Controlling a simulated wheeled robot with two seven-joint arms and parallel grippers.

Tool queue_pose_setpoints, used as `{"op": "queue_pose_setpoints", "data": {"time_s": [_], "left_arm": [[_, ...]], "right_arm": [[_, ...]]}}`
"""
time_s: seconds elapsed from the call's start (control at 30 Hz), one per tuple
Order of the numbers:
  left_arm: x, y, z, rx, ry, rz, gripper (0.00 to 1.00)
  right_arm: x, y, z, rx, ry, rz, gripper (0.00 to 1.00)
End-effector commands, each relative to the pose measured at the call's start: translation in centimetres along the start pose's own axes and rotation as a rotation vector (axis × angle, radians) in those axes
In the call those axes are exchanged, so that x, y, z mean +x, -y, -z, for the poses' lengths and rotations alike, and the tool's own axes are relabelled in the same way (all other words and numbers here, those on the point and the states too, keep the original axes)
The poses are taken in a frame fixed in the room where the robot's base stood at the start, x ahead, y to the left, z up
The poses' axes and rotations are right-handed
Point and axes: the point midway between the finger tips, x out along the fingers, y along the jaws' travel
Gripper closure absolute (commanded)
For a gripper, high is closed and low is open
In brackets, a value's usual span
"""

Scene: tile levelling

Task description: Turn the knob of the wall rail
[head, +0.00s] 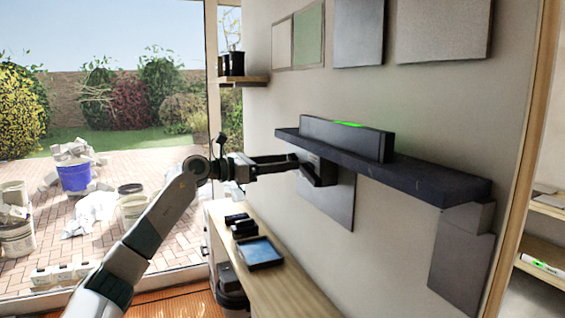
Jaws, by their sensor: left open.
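The wall rail (420,178) is a long dark bar fixed to the wall, running from the middle of the picture toward the right. A dark grey box-shaped level (345,138) with a green lit strip on top stands on it. My left gripper (312,168) reaches in from the left and is open at the rail's left end, just below its underside. The knob is not clearly visible; the gripper and the rail's end cover that area. I cannot tell whether the fingers touch it. My right gripper is not in view.
A grey panel (333,200) is on the wall behind and below the gripper. A grey bracket (462,255) hangs under the rail's right end. Below is a wooden counter (285,292) with a tablet (260,253) and small dark items. A small shelf (243,81) with dark cups is upper left.

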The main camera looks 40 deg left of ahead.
Motion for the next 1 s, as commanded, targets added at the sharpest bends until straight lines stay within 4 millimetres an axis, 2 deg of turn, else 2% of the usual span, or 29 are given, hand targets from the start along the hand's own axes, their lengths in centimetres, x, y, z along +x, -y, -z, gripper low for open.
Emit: {"op": "queue_pose_setpoints", "data": {"time_s": [0.03, 0.07, 0.2, 0.23, 0.47, 0.8, 1.0], "left_arm": [[0.0, 0.0, 0.0, 0.0, 0.0, 0.0, 0.47], [0.0, 0.0, 0.0, 0.0, 0.0, 0.0, 0.52], [0.0, 0.0, 0.0, 0.0, 0.0, 0.0, 0.85], [0.0, 0.0, 0.0, 0.0, 0.0, 0.0, 0.89], [-0.1, 0.0, -0.1, -0.034, -0.001, 0.0, 0.88], [-0.1, -0.1, -0.2, -0.338, -0.002, -0.001, 0.88], [0.0, -0.1, 0.0, -0.422, 0.0, -0.001, 0.88]], "right_arm": [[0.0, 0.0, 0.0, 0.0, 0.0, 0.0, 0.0], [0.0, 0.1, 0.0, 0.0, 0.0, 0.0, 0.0], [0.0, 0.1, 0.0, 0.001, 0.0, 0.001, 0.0], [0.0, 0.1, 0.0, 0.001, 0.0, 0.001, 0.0], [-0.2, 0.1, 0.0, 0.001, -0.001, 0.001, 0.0], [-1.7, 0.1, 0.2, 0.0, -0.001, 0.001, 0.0], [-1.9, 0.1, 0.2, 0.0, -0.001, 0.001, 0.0]]}}
